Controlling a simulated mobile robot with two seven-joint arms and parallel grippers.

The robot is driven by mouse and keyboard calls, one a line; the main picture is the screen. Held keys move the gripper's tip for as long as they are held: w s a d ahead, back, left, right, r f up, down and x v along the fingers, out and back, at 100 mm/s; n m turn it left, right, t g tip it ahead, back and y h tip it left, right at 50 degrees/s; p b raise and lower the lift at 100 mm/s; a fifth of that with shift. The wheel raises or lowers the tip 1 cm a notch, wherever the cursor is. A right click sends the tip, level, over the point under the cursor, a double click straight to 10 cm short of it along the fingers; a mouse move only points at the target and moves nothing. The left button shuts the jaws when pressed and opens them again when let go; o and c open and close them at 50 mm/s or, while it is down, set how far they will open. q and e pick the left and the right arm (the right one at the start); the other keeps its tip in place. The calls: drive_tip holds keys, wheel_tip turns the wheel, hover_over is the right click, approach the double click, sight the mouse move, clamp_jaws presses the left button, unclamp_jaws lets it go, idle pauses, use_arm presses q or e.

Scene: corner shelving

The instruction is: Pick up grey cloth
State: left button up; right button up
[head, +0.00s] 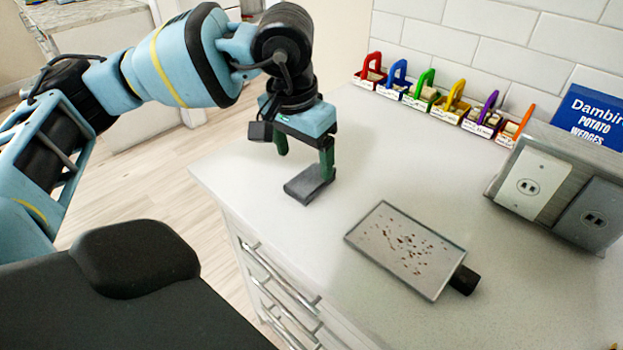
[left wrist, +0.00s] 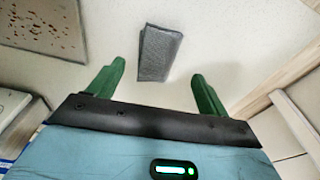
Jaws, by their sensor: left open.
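A folded dark grey cloth (head: 306,187) lies on the white counter near its left edge in the head view. It also shows in the left wrist view (left wrist: 158,53), as a small rectangle ahead of and between the two green fingers. My left gripper (head: 305,165) is open and empty, pointing down at the cloth. In the head view one finger overlaps the cloth's right end. In the left wrist view the gripper (left wrist: 158,75) has its fingers spread on either side with bare counter around the cloth. My right gripper is not in view.
A metal tray with dark crumbs (head: 390,248) and a black handle lies right of the cloth. Several coloured-handled small boxes (head: 421,96) line the back wall. A grey outlet box (head: 545,190) stands at the right. The counter's left edge and drawers (head: 275,285) are close by.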

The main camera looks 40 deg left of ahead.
sight(310, 174)
use_arm(q)
drive_tip(key=shift+w+d+f, duration=0.1)
drive_tip(key=shift+w+f, duration=0.1)
drive_tip(key=shift+f, duration=0.65)
drive_tip(key=shift+w+d+f, duration=0.1)
drive_tip(key=shift+w+f, duration=0.05)
drive_tip(key=shift+f, duration=0.65)
drive_tip(key=shift+w+d+f, duration=0.1)
drive_tip(key=shift+w+f, duration=0.1)
drive_tip(key=shift+f, duration=0.65)
drive_tip(key=c, duration=1.1)
